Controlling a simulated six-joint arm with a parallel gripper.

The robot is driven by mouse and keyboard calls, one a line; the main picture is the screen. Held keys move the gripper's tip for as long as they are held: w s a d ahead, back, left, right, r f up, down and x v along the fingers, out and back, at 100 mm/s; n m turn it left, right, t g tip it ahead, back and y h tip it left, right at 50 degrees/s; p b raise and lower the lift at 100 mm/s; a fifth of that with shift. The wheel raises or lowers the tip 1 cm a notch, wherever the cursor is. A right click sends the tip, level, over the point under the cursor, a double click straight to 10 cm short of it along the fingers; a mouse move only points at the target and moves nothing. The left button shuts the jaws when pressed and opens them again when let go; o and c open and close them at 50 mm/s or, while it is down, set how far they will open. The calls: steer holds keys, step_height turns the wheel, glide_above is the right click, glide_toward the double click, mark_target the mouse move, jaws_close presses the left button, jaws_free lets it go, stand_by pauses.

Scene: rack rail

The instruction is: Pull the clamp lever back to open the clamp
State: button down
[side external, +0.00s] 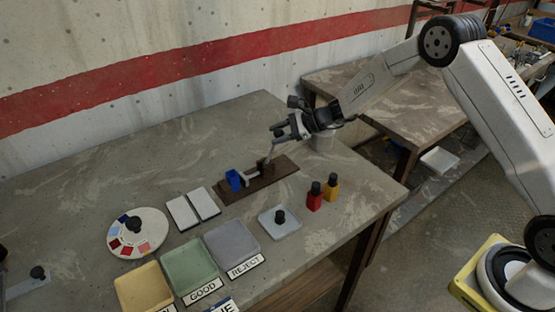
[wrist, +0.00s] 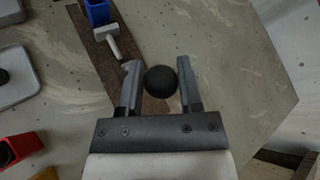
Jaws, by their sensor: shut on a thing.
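The clamp sits on a brown wooden base (side external: 283,180) on the table; the base also shows in the wrist view (wrist: 98,52). A blue block (side external: 234,180) is at the base's left end, with the clamp's pale arm (side external: 251,176) beside it. The clamp lever (side external: 268,154) rises from the dark clamp body, leaning slightly right at its top. My gripper (side external: 279,131) is at the top of the lever. In the wrist view its fingers are shut on the lever's black ball knob (wrist: 161,81). The lever's shaft is mostly hidden below the knob there.
Two white pads (side external: 193,208), a round colour dial (side external: 138,232) and coloured sorting trays (side external: 188,266) lie left. The table behind the base is clear.

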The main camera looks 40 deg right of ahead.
steer(key=shift+w+a+r+n+h, duration=0.1)
steer(key=shift+a+r+n+h, duration=0.2)
steer(key=shift+a+h, duration=0.25)
steer(key=shift+a+r+n+h, duration=0.2)
steer(key=shift+a+r+h, duration=0.05)
steer(key=shift+a+h, duration=0.3)
steer(key=shift+a+n+g+h, duration=0.4)
steer(key=shift+a+n+h, duration=0.1)
steer(key=shift+a+h, duration=0.7)
steer(key=shift+d, duration=0.15)
steer(key=shift+c, duration=1.5)
jaws_free()
steer(key=v, duration=0.7)
steer(key=shift+s+r, duration=0.25)
steer(key=shift+r, duration=0.1)
